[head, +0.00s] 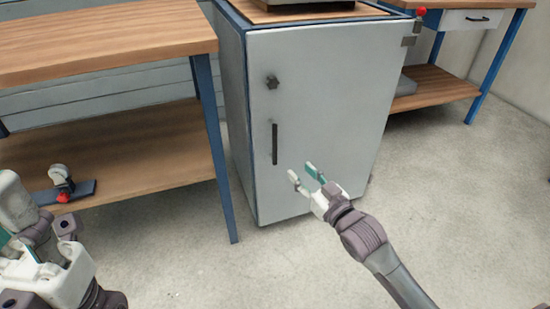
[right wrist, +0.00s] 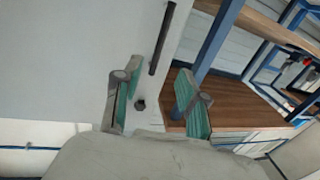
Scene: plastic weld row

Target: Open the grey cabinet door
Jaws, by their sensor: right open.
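The grey cabinet door (head: 325,110) looks shut, with its hinges at its right edge. A dark vertical bar handle (head: 275,143) is near its left edge, with a dark knob (head: 272,82) above it. My right gripper (head: 303,174) is open and empty, in front of the door, a little right of and below the handle in the head view. In the right wrist view, the handle (right wrist: 162,38) lies beyond my open right gripper (right wrist: 157,98), and the knob (right wrist: 140,103) shows between the fingers. My left gripper (head: 40,262) is at the lower left, partly cut off.
Another bench (head: 440,85) stands at the right. The concrete floor (head: 440,190) before the cabinet is clear.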

